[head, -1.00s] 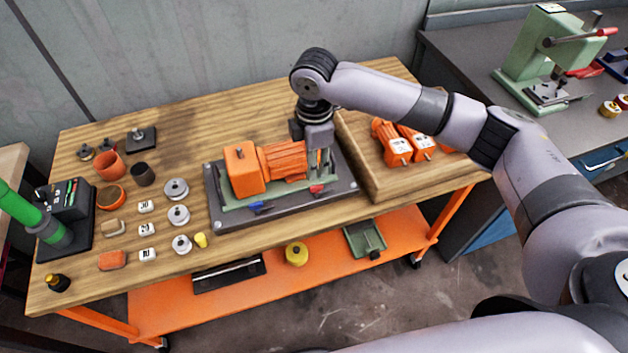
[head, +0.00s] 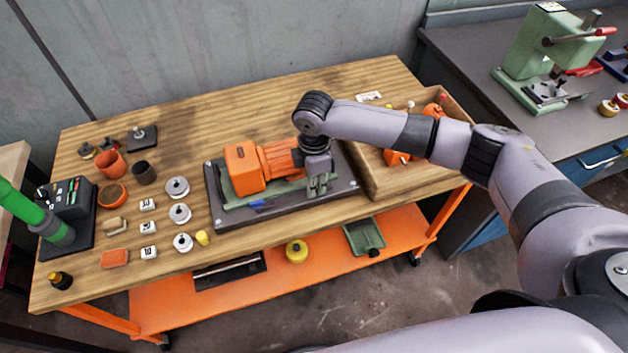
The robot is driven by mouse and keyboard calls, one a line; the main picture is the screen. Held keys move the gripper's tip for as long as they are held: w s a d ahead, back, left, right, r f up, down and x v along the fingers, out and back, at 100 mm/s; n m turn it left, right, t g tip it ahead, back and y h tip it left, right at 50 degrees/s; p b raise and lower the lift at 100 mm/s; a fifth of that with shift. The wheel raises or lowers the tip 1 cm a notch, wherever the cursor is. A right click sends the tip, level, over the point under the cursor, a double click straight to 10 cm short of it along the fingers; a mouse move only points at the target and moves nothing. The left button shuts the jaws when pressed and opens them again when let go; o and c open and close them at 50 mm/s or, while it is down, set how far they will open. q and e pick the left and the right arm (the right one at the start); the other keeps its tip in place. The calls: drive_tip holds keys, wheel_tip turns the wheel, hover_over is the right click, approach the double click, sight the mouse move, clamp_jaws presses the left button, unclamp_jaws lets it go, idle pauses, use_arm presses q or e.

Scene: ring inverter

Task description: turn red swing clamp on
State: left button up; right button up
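An orange motor (head: 245,168) lies in a green fixture on a dark base plate (head: 232,217) in the middle of the table. A blue clamp handle (head: 257,204) shows at the fixture's front edge. My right gripper (head: 318,190) points down at the front right of the fixture, at the shaft end of the motor. The red swing clamp is hidden behind the gripper there. I cannot tell whether the fingers touch it or how far apart they are. My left gripper is not in view.
A wooden tray (head: 385,190) with orange motors stands right of the fixture, partly under my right arm. Several grey rings (head: 180,214), white numbered blocks (head: 148,227) and cups (head: 109,164) stand to the left.

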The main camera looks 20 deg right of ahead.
clamp_jaws()
idle(0.4)
drive_tip(key=n+p, duration=0.2)
drive_tip(key=shift+s+r+n, duration=0.1)
drive_tip(key=shift+r+n, duration=0.05)
drive_tip(key=shift+n, duration=0.15)
drive_tip(key=n+p, duration=0.2)
drive_tip(key=n, duration=0.2)
drive_tip(key=shift+n, duration=0.3)
drive_tip(key=n, duration=0.5)
drive_tip(key=shift+s+d+p, duration=0.15)
drive_tip(key=shift+p, duration=0.25)
drive_tip(key=n, duration=0.5)
drive_tip(key=shift+d, duration=0.15)
drive_tip(key=shift+n, duration=0.5)
